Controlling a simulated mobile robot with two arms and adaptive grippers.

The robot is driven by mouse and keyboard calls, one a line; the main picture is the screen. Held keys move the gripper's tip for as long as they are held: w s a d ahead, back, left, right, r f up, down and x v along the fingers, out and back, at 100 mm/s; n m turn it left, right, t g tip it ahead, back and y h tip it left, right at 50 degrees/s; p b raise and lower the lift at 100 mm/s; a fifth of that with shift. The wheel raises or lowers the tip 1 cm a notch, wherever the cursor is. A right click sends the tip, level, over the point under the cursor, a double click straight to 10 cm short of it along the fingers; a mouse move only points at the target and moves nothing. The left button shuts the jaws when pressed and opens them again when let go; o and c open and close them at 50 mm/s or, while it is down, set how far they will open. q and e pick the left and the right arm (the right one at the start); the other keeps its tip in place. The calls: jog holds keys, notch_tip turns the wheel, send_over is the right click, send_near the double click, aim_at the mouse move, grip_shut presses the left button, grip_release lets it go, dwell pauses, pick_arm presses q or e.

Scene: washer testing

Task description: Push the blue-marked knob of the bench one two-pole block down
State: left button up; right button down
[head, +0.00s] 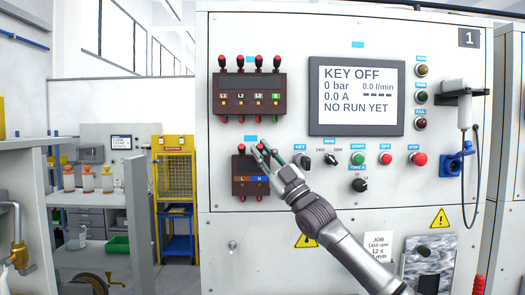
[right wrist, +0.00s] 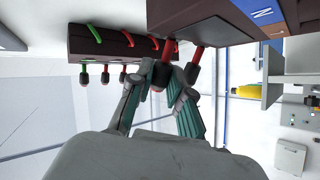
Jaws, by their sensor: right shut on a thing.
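The two-pole block (head: 251,187) is a dark brown box low on the left of the bench one panel, with a brown L mark and a blue N mark. In the right wrist view the block (right wrist: 205,18) is at the top, with the N label showing. Its blue-marked knob (right wrist: 168,50), on a red stem, sits between the fingers of my right gripper (head: 263,152), which is shut on it. The gripper largely hides this knob in the head view. The brown-marked knob (head: 241,149) stands up beside it, outside the grip. My left gripper is not in view.
A four-knob block (head: 249,95) is above the two-pole block. A display (head: 357,95) reads KEY OFF. The key switch (head: 303,161) and several buttons are right of my gripper. A handheld device (head: 464,104) hangs at the panel's right.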

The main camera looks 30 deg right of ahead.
jog(key=shift+a+f+n, duration=0.1)
jog(key=shift+f+n, duration=0.05)
jog(key=shift+n, duration=0.15)
jog(key=c, duration=1.1)
grip_release()
jog(key=shift+s+f, duration=0.35)
jog(key=shift+f, duration=0.05)
jog(key=v, duration=1.1)
jog(key=shift+d, duration=0.25)
jog(key=shift+w, duration=0.1)
